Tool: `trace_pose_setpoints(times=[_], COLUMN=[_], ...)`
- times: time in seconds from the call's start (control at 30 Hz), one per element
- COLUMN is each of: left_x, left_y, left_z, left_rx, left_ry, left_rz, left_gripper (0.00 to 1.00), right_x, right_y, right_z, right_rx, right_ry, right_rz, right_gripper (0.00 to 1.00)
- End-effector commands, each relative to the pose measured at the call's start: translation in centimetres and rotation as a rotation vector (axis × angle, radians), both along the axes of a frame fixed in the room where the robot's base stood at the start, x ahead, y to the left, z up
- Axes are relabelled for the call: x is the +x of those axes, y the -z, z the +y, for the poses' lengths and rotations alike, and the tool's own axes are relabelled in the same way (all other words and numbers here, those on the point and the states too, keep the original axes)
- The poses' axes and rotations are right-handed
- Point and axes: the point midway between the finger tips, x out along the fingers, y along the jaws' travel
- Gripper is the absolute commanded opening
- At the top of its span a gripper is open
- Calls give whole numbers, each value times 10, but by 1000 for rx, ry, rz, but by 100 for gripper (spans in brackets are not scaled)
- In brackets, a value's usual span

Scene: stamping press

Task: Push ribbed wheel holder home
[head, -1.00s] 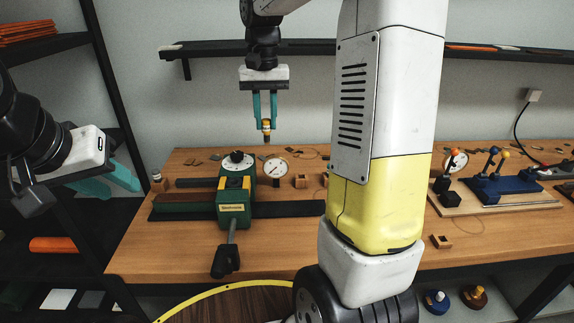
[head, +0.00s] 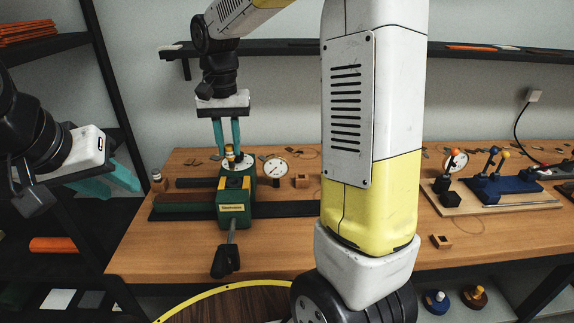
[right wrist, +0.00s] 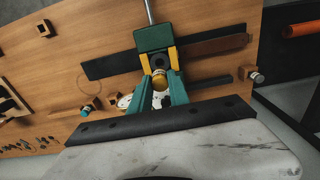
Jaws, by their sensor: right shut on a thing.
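The green stamping press (head: 234,210) with yellow strips stands on the left part of the table, its black-handled lever (head: 226,262) toward me. My right gripper (head: 229,152) points down over the back top of the press. Its teal fingers are shut on a small holder (head: 231,160) with a yellow and white body; it also shows between the fingers in the right wrist view (right wrist: 159,78). The holder's lower end is at the round black-and-white plate on the press; I cannot tell how deep it sits. My left gripper (head: 125,185) hangs open and empty at the left, off the table.
A small capped piece (head: 157,179) stands at the table's left edge. A blue fixture (head: 498,190) stands far right. My right arm hides the table's middle.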

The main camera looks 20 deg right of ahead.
Motion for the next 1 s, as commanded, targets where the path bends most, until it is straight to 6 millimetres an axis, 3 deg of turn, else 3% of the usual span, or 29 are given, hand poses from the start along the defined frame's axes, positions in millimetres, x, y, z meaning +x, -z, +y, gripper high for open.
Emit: trace_pose_setpoints(times=[0.5, 1.0], left_x=[0, 0], left_y=[0, 0], left_z=[0, 0], left_rx=[0, 0], left_ry=[0, 0], left_rz=[0, 0], left_gripper=[36, 36], right_x=[0, 0], right_y=[1, 29], right_z=[0, 0], right_rx=[0, 0], right_ry=[0, 0], right_rz=[0, 0], right_gripper=[0, 0])
